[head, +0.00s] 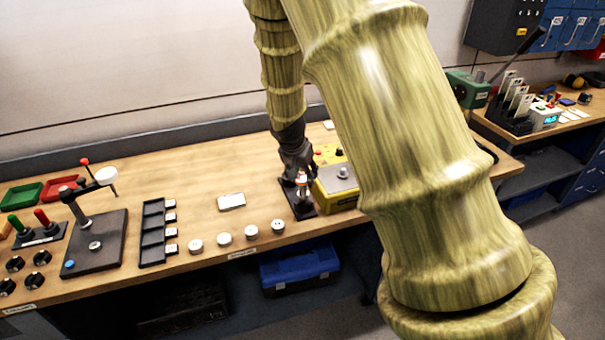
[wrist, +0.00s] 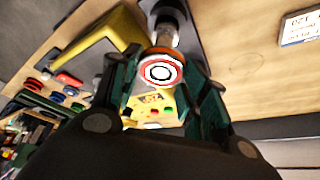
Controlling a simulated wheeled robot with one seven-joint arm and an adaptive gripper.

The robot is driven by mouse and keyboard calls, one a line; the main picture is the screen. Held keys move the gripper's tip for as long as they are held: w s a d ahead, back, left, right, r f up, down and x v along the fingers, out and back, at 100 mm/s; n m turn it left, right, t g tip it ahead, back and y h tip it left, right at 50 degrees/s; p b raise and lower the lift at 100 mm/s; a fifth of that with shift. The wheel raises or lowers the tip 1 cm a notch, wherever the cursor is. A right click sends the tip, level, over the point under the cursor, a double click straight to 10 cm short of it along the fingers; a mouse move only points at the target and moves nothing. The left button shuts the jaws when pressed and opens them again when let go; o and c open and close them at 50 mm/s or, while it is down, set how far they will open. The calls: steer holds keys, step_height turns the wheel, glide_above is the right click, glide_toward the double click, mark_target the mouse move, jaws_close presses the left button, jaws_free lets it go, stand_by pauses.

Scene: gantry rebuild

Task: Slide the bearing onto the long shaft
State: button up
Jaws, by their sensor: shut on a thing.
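My gripper (wrist: 160,72) is shut on the bearing (wrist: 160,71), a round piece with white and red rings and an orange rim, between its two dark green fingers in the wrist view. A metallic post, seemingly the long shaft (wrist: 166,36), shows just behind the bearing. In the head view my gripper (head: 300,174) points down over a dark base plate (head: 304,213) near the bench's front edge. A small orange and white spot shows at its fingertips. I cannot tell whether the bearing is around the shaft or only close to it.
A yellow box (head: 336,190) stands close to the right of the base plate. Several round white pieces (head: 251,232) lie to the left, with a white-topped block (head: 231,201), a black slotted tray (head: 152,232) and a lever press (head: 95,245) beyond. Bare wood lies behind them.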

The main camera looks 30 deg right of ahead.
steer(key=o, duration=1.1)
steer(key=shift+o, duration=0.2)
steer(key=shift+r, duration=0.1)
steer(key=v, duration=1.1)
steer(key=shift+r, duration=0.4)
steer(key=shift+s+a, duration=0.1)
steer(key=shift+s, duration=0.05)
